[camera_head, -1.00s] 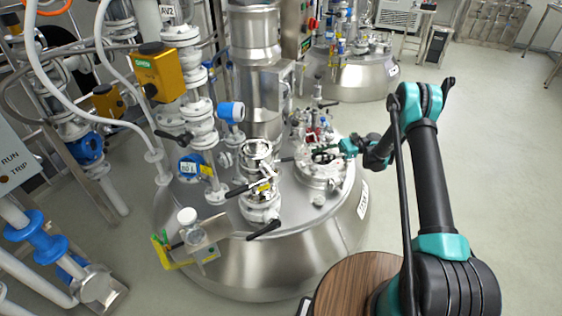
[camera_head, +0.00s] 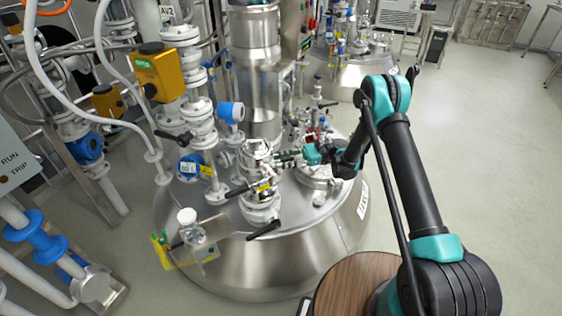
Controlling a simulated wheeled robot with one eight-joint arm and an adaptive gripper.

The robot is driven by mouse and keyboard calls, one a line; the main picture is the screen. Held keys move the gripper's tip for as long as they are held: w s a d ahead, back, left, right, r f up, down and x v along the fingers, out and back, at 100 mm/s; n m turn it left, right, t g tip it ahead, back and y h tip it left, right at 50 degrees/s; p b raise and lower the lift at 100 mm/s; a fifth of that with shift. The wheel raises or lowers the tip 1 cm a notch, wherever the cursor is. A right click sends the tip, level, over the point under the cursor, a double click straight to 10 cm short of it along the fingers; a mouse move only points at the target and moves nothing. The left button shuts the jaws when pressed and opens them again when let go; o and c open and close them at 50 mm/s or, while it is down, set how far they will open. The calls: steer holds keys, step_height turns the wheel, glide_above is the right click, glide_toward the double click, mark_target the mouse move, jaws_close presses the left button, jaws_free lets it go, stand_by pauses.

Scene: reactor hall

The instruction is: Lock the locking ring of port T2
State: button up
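A steel port fitting (camera_head: 258,168) stands upright on the vessel lid, with stacked rings, a yellow tag (camera_head: 264,187) and black-ended handles. It may be port T2; the tag is too small to read, and I cannot make out the state of its locking ring. My gripper (camera_head: 281,158) points left, with its tip at the right side of the upper part of this fitting. Whether it touches the fitting, and whether its fingers are open or shut, is too small to tell.
The round hatch (camera_head: 318,178) lies right of the fitting, under my arm. A bracket with a white knob (camera_head: 188,216) sits at the lid's front left. Open floor (camera_head: 480,150) lies right.

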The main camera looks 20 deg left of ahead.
steer(key=shift+s+a, duration=0.1)
steer(key=shift+a, duration=0.05)
jaws_close()
stand_by(0.4)
